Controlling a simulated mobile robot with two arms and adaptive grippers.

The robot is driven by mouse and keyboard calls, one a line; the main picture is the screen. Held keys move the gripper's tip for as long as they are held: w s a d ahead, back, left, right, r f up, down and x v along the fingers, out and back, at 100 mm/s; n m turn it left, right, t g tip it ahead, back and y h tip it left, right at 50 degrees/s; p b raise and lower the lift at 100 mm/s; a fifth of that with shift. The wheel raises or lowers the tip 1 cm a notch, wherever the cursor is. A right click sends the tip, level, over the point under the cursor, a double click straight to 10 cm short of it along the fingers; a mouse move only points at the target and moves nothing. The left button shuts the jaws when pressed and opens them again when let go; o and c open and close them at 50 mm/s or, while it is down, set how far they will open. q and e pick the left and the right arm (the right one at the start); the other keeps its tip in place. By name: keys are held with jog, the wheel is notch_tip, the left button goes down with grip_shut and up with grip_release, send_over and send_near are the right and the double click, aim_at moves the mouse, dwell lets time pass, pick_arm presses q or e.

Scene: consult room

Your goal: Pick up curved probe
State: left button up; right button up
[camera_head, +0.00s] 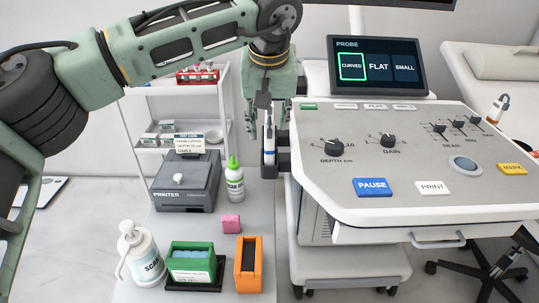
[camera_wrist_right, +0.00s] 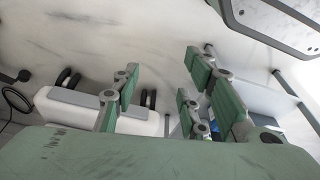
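A white probe (camera_head: 268,121) stands upright in a dark holder (camera_head: 268,158) on the left side of the ultrasound console; I cannot tell its head shape. My left gripper (camera_head: 270,101) points down right at the top of this probe. Its fingers overlap the probe's upper end, and I cannot tell whether they are closed on it. Another white probe (camera_head: 497,109) stands at the console's right edge. The screen (camera_head: 378,66) has the CURVED box outlined in green. My right gripper (camera_wrist_right: 160,100) is open and empty in the right wrist view; it is not in the head view.
The console panel (camera_head: 350,186) fills the right side. A printer (camera_head: 186,183), a green-capped bottle (camera_head: 234,182), a pump bottle (camera_head: 142,255), a green box (camera_head: 191,262), a pink block (camera_head: 231,223) and an orange holder (camera_head: 248,272) crowd the side table. A white shelf cart (camera_head: 139,108) stands behind.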

aim_at(270, 132)
pick_arm(q)
jog(key=x, duration=0.5)
jog(key=shift+w+d+b, duration=0.1)
jog(key=shift+d+b, duration=0.1)
jog(key=shift+b, duration=0.15)
jog(key=shift+f, duration=0.2)
pick_arm(e)
jog(key=r, duration=0.3)
jog(key=shift+w, duration=0.2)
pick_arm(q)
jog(key=shift+c, duration=0.4)
grip_shut()
